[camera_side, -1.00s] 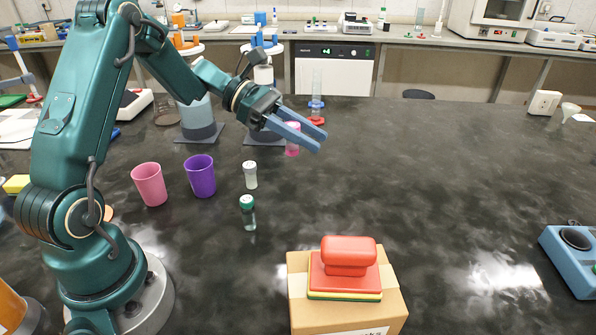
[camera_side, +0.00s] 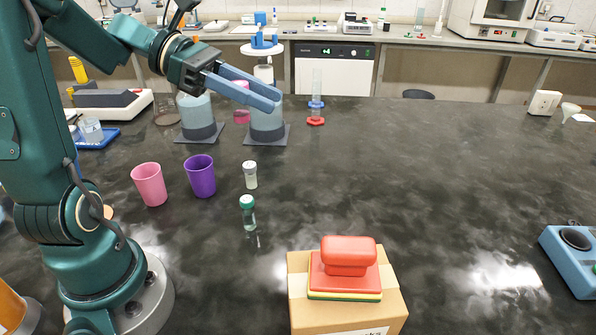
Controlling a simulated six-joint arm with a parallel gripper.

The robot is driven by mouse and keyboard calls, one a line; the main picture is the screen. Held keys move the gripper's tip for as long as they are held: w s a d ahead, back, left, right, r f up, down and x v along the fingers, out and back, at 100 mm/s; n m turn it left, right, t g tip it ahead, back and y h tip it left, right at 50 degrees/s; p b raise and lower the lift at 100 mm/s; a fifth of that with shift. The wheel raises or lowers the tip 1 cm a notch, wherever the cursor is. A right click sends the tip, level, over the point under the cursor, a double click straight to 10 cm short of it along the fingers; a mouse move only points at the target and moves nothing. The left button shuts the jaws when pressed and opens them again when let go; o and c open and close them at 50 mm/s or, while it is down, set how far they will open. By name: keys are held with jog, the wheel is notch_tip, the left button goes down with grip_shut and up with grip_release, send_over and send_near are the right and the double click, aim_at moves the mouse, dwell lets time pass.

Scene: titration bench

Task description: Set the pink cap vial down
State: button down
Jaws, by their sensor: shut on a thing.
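I cannot tell how far the vial's bottom is above the bench. A green cap vial (camera_side: 248,213) and a white cap vial (camera_side: 250,174) stand on the bench nearer the camera.
A pink cup (camera_side: 149,184) and a purple cup (camera_side: 200,176) stand left of the vials. Large bottles (camera_side: 197,115) (camera_side: 267,123) stand close to the held vial. A cardboard box (camera_side: 345,316) sits in front; the right-hand bench is mostly clear.

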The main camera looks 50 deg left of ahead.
jog(key=s+a+f+m+g, duration=0.2)
jog(key=s+f+m+g, duration=0.95)
jog(key=m+g, duration=0.35)
jog(key=s+a+f+m+g+y, duration=0.2)
jog(key=a+m+g+y, duration=0.3)
jog(key=a+m+y, duration=1.05)
jog(key=w+a+r+m+t+y, duration=0.2)
jog(key=w+r+m+t+y, duration=0.2)
jog(key=w+m+t+y, duration=0.7)
jog(key=w+d+f+m+t, duration=0.1)
jog(key=w+d+f, duration=0.1)
jog(key=w+d, duration=0.2)
jog(key=w+d+f+m+t+h, duration=0.1)
jog(key=w+d+f, duration=0.2)
jog(key=w, duration=0.2)
jog(key=w+d+f+m+t+h, duration=0.1)
jog(key=w+d+f, duration=0.1)
jog(key=w+d, duration=0.2)
jog(key=shift+w+d+f+m, duration=0.15)
jog(key=shift+d+m, duration=0.15)
jog(key=shift+m, duration=0.05)
jog(key=shift+w+d+f+h, duration=0.2)
jog(key=shift+d+f+h, duration=0.05)
jog(key=shift+d+f, duration=0.15)
jog(key=shift+a+f, duration=0.1)
jog(key=shift+f, duration=1.7)
jog(key=shift+f, duration=0.15)
